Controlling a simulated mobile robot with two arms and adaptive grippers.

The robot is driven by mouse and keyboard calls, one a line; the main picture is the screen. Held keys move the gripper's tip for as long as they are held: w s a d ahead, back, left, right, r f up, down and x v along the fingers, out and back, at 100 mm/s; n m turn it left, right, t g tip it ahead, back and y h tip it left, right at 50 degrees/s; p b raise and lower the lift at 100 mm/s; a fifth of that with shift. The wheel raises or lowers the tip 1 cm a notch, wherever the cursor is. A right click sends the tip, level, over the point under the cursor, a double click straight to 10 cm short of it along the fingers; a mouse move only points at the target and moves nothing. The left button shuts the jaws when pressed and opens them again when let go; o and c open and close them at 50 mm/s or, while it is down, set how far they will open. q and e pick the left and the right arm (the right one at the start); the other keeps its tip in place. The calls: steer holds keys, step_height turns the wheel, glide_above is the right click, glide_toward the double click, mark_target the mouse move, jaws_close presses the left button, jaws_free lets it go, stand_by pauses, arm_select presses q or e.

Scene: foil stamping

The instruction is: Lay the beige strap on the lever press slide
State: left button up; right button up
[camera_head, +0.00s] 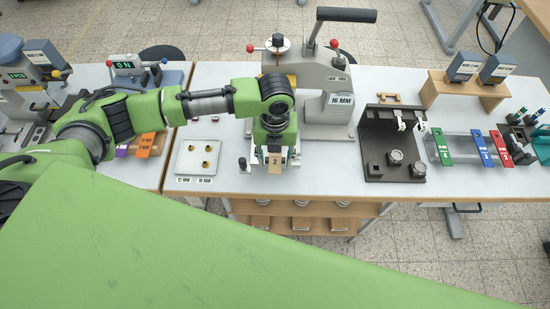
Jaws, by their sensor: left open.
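A beige strap (274,159) marked "2" shows just under my left gripper, at the front of the lever press (321,84). It appears to lie on the press slide (257,162), though the gripper covers its far part. My left gripper (273,149) points down over the strap and is open. Its fingertips are largely hidden by the wrist, so I cannot tell whether they touch the strap. My right gripper is not in view.
A white tray (179,158) with small brass pieces lies left of the press. A dark fixture (375,145) stands right of it, then green (441,148), blue (482,149) and red (502,149) straps on a rack. An orange strap (146,145) lies at left.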

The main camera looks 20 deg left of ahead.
arm_select(q)
step_height(320, 180, up, 11)
stand_by(0.3)
stand_by(0.5)
